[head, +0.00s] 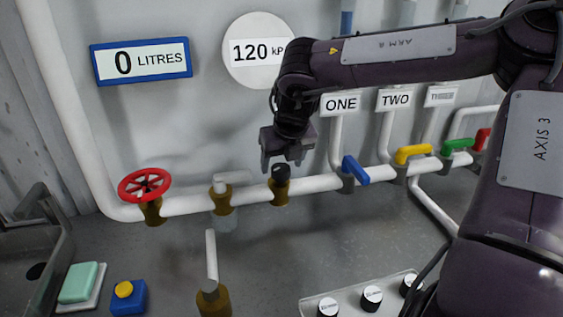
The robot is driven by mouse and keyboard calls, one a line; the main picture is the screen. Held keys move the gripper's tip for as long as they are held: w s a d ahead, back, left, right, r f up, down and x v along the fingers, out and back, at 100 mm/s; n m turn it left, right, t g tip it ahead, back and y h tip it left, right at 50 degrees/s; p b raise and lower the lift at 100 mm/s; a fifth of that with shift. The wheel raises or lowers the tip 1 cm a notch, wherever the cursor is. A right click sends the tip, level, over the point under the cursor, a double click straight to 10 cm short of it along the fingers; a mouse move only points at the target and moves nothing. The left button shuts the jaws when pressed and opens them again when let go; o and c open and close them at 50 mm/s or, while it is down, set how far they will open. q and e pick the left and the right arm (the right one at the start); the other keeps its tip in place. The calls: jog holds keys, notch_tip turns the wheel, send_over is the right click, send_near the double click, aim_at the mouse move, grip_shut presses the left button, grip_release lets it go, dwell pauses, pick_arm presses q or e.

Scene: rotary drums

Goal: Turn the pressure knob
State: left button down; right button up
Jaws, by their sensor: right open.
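A black knob (281,173) sits on a brass fitting (279,193) on the white horizontal pipe. It appears to be the pressure knob; it bears no label that I can read. My right gripper (282,160) points down, open, directly above this knob in the picture. Its fingertips are close to the knob's top; I cannot tell whether they touch it. A round gauge (250,52) on the wall reads 120 kP, its right edge hidden by my right arm. My left gripper is out of view.
A red handwheel (144,185) and a pale tap (222,188) stand left of the knob. A blue lever (355,170) is close on its right, then yellow (413,153), green and red levers. A display (141,61) reads 0 LITRES. Black knobs on a panel (345,300) are in front.

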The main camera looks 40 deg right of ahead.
jog(key=shift+w+d+f, duration=0.15)
jog(key=shift+w+f, duration=0.1)
jog(key=shift+f, duration=0.45)
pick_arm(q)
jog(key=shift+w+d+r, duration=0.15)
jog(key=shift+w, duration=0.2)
pick_arm(e)
jog(key=c, duration=1)
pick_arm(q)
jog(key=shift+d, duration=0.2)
pick_arm(e)
jog(key=shift+o, duration=0.2)
